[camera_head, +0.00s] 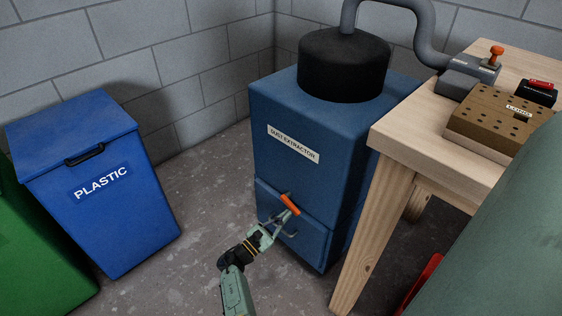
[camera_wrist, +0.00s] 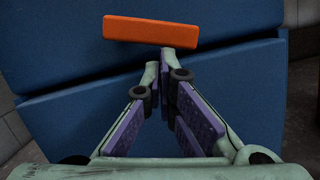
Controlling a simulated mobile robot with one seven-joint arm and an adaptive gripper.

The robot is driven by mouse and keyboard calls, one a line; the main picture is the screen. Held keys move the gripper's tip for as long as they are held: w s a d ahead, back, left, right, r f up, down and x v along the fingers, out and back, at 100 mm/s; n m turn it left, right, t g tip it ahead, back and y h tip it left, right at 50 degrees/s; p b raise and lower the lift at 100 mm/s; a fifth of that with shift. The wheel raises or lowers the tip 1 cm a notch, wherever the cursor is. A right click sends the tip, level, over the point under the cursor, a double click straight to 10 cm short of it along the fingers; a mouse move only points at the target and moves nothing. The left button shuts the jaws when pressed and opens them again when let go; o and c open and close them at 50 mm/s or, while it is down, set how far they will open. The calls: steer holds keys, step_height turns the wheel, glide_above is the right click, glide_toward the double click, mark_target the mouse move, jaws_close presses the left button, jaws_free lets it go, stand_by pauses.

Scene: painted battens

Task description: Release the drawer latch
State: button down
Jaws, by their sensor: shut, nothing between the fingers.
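The orange latch (camera_head: 290,204) sits at the top of the drawer front (camera_head: 312,240), low on the blue dust extractor (camera_head: 328,150). In the wrist view the latch (camera_wrist: 151,30) is a flat orange bar, slightly tilted, lying across the seam above the drawer front (camera_wrist: 75,110). My gripper (camera_head: 277,219) is shut and empty, just below the latch. In the wrist view the fingertips (camera_wrist: 160,62) are together under the latch's lower edge, close to it; I cannot tell whether they touch. A grey drawer handle (camera_head: 290,233) shows partly behind my gripper in the head view.
A blue PLASTIC bin (camera_head: 140,215) and a green bin (camera_head: 35,245) stand at the left. A wooden workbench (camera_head: 395,150) stands close at the right, with a brown box (camera_head: 490,122) on it. Grey floor (camera_head: 200,190) is clear between bin and extractor.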

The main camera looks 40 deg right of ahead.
steer(key=shift+s+r+n+p, duration=0.25)
steer(key=shift+r+n+p, duration=0.05)
steer(key=shift+n, duration=0.2)
steer(key=shift+f, duration=0.2)
